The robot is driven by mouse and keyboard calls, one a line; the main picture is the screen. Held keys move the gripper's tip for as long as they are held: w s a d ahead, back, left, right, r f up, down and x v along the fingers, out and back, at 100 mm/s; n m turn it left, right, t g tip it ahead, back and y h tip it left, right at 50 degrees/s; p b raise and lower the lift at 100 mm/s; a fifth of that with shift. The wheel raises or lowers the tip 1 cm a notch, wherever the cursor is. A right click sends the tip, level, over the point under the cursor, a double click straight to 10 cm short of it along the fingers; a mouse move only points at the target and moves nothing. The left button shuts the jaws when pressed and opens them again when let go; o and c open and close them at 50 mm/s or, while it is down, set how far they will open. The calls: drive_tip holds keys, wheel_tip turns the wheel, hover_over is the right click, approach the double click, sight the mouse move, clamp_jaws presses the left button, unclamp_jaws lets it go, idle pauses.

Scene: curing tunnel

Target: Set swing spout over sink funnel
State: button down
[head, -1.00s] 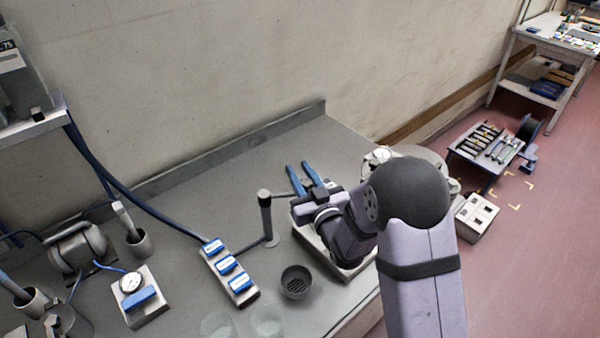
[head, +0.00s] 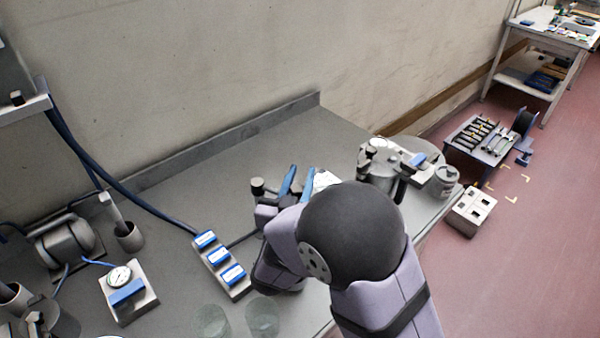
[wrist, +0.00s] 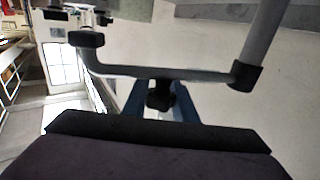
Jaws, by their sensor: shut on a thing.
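The swing spout (wrist: 170,74) is a grey bent tube on an upright post, with a dark tip (wrist: 86,39) at its left end in the wrist view. In the head view only the dark cap of its post (head: 257,187) shows clearly. My gripper (wrist: 159,102) has its blue fingers shut on the small dark knob (wrist: 159,96) on the tube. In the head view my gripper (head: 297,183) is just right of the post cap. The sink funnel is hidden behind my arm in the head view and not seen in the wrist view; I cannot tell where the tip lies over it.
A block with several blue-labelled valves (head: 220,265) stands left of my arm. Two clear glasses (head: 262,318) stand near the front edge. A gauge box (head: 128,292) is further left. A metal pot (head: 378,163) is at the right. The bench behind is clear.

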sight(293, 193)
drive_tip(key=s+m+h, duration=0.1)
drive_tip(key=h, duration=0.1)
drive_tip(key=s+m+g+h, duration=0.1)
drive_tip(key=h, duration=0.1)
drive_tip(key=s+a+m+g+h, duration=0.1)
drive_tip(key=m+h, duration=0.1)
drive_tip(key=shift+s, duration=0.35)
drive_tip(key=shift+s+a+r+m+g+h, duration=0.1)
drive_tip(key=shift+s+a+m+g+h, duration=0.2)
drive_tip(key=shift+s+m+g+h, duration=0.45)
drive_tip(key=shift+s+a+m+g+h, duration=0.4)
drive_tip(key=shift+m+g+h, duration=0.4)
drive_tip(key=shift+h, duration=0.45)
drive_tip(key=shift+d, duration=0.15)
drive_tip(key=c, duration=1.4)
unclamp_jaws()
drive_tip(key=shift+s, duration=0.1)
drive_tip(key=shift+c, duration=0.2)
